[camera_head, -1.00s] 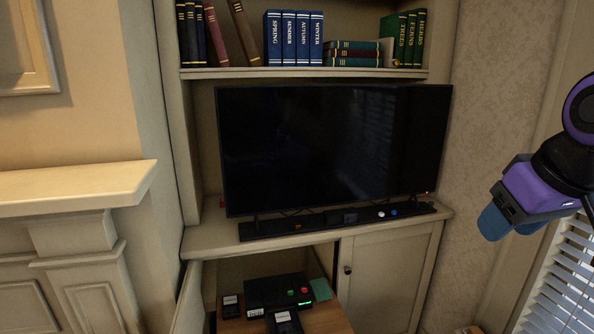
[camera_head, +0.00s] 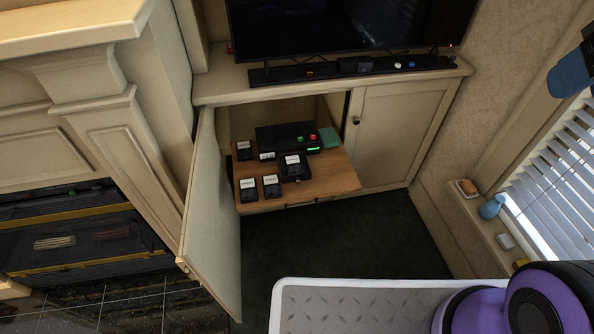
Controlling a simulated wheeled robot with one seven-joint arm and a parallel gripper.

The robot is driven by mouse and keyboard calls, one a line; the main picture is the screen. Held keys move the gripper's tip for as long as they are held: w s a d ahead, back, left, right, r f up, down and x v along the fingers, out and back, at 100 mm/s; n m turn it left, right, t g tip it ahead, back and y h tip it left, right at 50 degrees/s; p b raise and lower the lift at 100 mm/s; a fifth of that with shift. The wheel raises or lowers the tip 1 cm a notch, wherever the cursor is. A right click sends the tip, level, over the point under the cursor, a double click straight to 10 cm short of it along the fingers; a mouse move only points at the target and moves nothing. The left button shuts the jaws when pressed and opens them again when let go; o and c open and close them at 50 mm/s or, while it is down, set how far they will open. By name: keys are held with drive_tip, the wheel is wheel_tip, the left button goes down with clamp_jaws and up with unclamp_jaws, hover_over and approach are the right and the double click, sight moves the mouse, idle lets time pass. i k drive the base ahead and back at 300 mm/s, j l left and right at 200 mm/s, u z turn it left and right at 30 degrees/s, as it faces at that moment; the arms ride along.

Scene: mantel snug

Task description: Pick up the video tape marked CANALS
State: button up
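Several black video tapes with white labels lie on a wooden pull-out shelf (camera_head: 335,182) in the open cabinet. Two are at the front left, a left tape (camera_head: 249,193) and a right tape (camera_head: 271,190). Another tape (camera_head: 244,154) lies at the back left. One more (camera_head: 296,174) lies on or against a larger dark piece near the middle. The label writing is too small to read, so I cannot tell which is CANALS. My gripper (camera_head: 569,76) shows only in part at the right edge, blue-tipped, far from the tapes; its opening is unclear.
A black player (camera_head: 285,136) with red and green buttons stands behind the tapes, beside a green item (camera_head: 329,138). The open cabinet door (camera_head: 215,225) juts out at the left. A soundbar (camera_head: 350,68) lies above. Small items, one a blue object (camera_head: 492,207), line the windowsill.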

sight(293, 165)
drive_tip(key=i+u, duration=0.5)
drive_tip(key=i+l+u, duration=0.1)
drive_tip(key=i+u, duration=0.35)
drive_tip(key=i, duration=0.1)
